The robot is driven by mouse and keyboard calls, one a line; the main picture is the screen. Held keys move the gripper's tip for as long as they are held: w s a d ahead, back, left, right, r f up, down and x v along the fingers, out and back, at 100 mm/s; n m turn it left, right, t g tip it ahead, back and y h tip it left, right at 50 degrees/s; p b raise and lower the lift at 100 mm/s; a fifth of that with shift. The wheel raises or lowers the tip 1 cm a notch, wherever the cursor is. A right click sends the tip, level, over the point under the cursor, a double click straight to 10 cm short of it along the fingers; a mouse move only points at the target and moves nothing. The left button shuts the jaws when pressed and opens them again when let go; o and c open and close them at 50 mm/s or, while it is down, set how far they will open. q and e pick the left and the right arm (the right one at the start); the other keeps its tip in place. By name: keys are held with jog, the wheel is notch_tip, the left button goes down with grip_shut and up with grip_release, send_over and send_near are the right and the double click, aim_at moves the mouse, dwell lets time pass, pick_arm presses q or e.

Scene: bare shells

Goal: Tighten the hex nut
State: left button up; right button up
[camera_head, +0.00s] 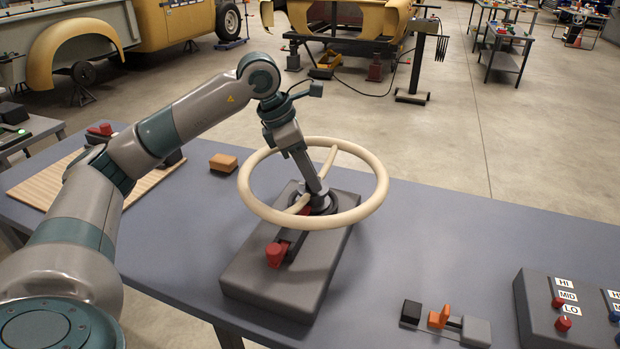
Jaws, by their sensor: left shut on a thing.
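A cream steering wheel (375,200) is mounted level above a dark grey block (262,280) on the table. My left arm reaches over the rim from the left and points down inside the wheel. My left gripper (320,203) is at the wheel's hub, shut on what appears to be the hex nut. The fingers hide the nut, so its shape and seating cannot be made out. A red-ended lever or clamp (276,254) lies on the block in front of the hub. My right gripper is not in view.
The blue-grey table (440,235) has free room right of the wheel. An orange-brown block (223,162) and a wooden slatted board (40,187) are at the left. A small orange-handled device (440,318) and a switch box (565,300) are at the front right.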

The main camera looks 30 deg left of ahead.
pick_arm(q)
jog(key=shift+m, duration=0.6)
jog(key=shift+g, duration=0.3)
jog(key=o, duration=1)
jog(key=shift+o, duration=0.2)
jog(key=v, duration=1.7)
jog(key=shift+a+b, duration=0.35)
jog(key=shift+b, duration=0.1)
jog(key=shift+r, duration=0.15)
